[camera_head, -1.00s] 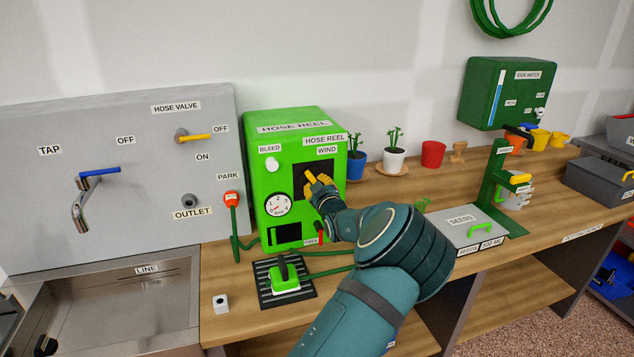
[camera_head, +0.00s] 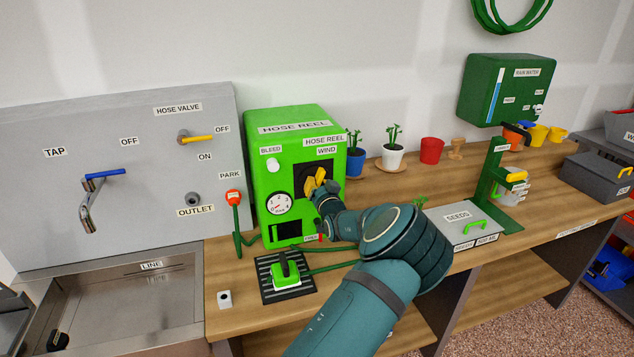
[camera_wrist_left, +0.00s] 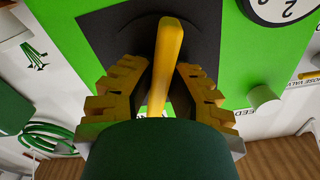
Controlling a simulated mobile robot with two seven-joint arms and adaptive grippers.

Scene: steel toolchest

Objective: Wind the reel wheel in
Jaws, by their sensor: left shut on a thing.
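The green hose reel box (camera_head: 270,180) stands on the bench with a dark square panel labelled WIND on its front. The yellow handle (camera_head: 319,175) of the reel wheel sits in front of that panel. My left gripper (camera_head: 321,190) is at the handle, coming from the lower right, and is shut on it. In the left wrist view the handle (camera_wrist_left: 169,55) passes between the two toothed yellow fingers of the gripper (camera_wrist_left: 163,66). My arm and hand hide the lower right of the box front. The right gripper is not in view.
A green hose (camera_head: 325,268) runs along the bench below my arm. A green-handled block (camera_head: 286,277) sits on a black grate. The sprayer (camera_head: 233,198) stands left of the box.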

